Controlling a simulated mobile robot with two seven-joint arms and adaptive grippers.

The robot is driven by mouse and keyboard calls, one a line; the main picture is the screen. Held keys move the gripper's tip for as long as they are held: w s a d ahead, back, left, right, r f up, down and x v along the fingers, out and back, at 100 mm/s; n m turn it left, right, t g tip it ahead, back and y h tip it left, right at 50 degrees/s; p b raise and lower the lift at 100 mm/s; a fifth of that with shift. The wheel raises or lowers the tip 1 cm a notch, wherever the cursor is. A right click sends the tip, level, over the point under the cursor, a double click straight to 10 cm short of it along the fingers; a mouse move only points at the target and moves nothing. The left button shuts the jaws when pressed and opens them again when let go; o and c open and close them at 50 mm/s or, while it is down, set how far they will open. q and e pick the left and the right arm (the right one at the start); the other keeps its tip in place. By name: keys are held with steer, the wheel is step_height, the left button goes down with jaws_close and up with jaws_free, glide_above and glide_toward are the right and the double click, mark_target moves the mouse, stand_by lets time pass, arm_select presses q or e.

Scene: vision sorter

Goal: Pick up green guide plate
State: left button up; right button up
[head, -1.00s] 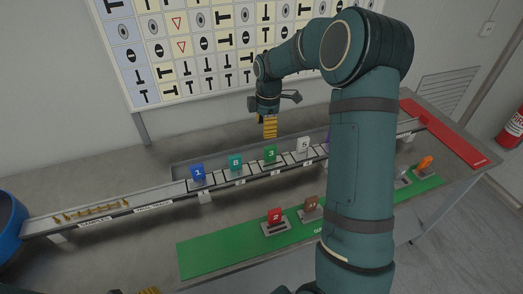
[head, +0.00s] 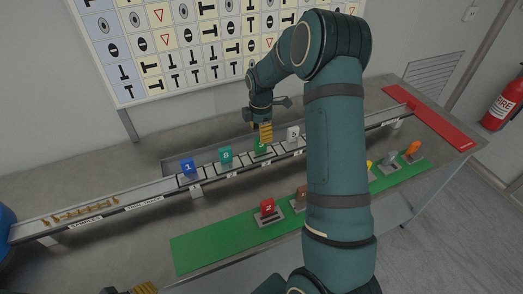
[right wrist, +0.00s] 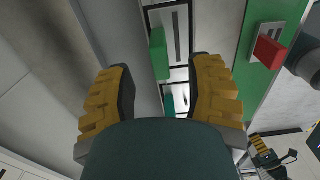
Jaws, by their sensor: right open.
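The green guide plate (head: 260,146) stands upright in the rail among numbered plates. In the head view my right gripper (head: 265,133) is right at it, in front of its upper part, and hides some of it. In the right wrist view the green plate (right wrist: 158,55) lies just beyond the open fingertips, between their lines. No plate is between the fingers of my right gripper (right wrist: 162,72).
A blue plate (head: 187,167), a teal plate (head: 225,155) and a white plate (head: 292,133) stand in the same rail (head: 205,180). A sign board (head: 180,45) hangs behind.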

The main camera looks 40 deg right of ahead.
steer(key=shift+f, duration=1.55)
steer(key=shift+o, duration=0.2)
steer(key=shift+a, duration=0.1)
jaws_close()
